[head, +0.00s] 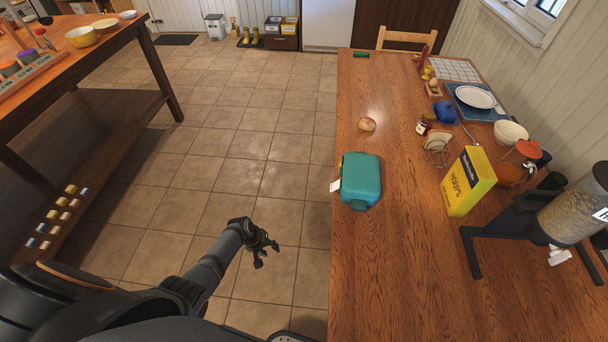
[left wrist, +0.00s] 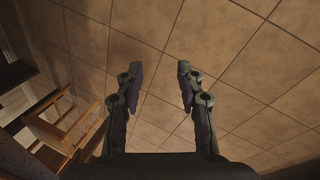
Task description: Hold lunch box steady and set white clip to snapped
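A teal lunch box (head: 361,180) lies on the wooden table near its left edge. A white clip (head: 335,186) sticks out from the left side of the lunch box, over the table edge, and appears swung outward. My left gripper (head: 265,255) is over the tiled floor, to the left of and lower in the picture than the lunch box, apart from it. In the left wrist view the left gripper (left wrist: 156,72) has its two fingers spread with nothing between them. My right gripper is not in view.
The wooden table (head: 400,270) is bare in front of the lunch box. A dark cereal dispenser (head: 530,220) stands at the right.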

